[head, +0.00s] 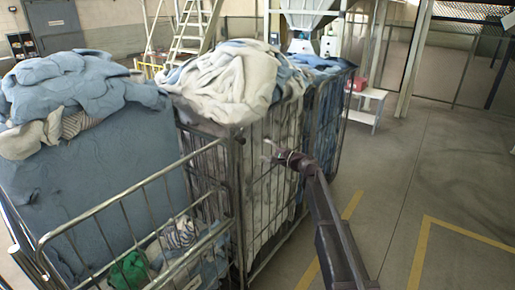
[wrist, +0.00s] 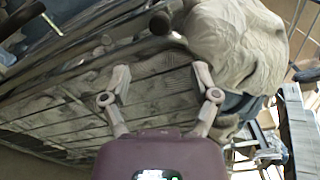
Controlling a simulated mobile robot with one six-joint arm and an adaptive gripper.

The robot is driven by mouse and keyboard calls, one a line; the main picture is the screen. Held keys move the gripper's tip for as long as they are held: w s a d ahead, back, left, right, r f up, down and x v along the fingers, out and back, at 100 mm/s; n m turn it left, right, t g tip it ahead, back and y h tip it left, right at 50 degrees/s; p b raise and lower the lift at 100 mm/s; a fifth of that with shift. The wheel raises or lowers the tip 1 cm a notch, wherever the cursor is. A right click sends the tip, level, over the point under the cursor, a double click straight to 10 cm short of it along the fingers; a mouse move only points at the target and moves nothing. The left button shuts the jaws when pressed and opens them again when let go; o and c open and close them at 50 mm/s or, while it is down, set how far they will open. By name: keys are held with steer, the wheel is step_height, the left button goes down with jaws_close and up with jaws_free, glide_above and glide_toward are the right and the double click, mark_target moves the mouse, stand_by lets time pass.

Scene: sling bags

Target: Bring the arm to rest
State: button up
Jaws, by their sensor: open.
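My gripper (head: 273,150) is at the end of my arm, in front of the wire side of the middle cage cart (head: 238,190) in the head view. In the wrist view my gripper (wrist: 161,76) has its two fingers spread apart with nothing between them. Cart bars and pale cloth lie beyond the fingers there. I cannot tell whether the fingertips touch the cart.
The middle cart is heaped with white and blue cloth (head: 232,80). A left cart (head: 110,205) holds blue cloth (head: 75,85) and a green item (head: 128,270). A step stool (head: 368,105) and ladder (head: 190,35) stand behind. The floor (head: 440,165) at right is clear.

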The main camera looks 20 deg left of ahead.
steer(key=shift+s+d, duration=0.15)
steer(key=shift+d, duration=0.35)
steer(key=shift+f, duration=0.1)
steer(key=s+d+f+n+g+h+b, duration=0.1)
steer(key=s+d+f+n+h+b, duration=0.15)
steer(key=s+d+f, duration=0.4)
steer(key=s+d+f+n+g+h+b, duration=0.1)
steer(key=s+d+f+n+h+b, duration=0.2)
steer(key=d+f, duration=0.65)
steer(key=s+d+f+n+g+h+b, duration=0.15)
steer(key=s+d+f+h, duration=0.35)
steer(key=d, duration=0.6)
steer(key=s+d+f+h+b, duration=0.2)
steer(key=s+d+f+h, duration=0.1)
steer(key=s+d, duration=0.4)
steer(key=s+d+f+g+h+b, duration=0.1)
steer(key=s+d+f+h+b, duration=0.2)
steer(key=d, duration=1.1)
steer(key=s+f+h, duration=0.1)
steer(key=s+f, duration=0.2)
steer(key=s, duration=0.2)
steer(key=shift+s+f, duration=0.25)
steer(key=c, duration=0.3)
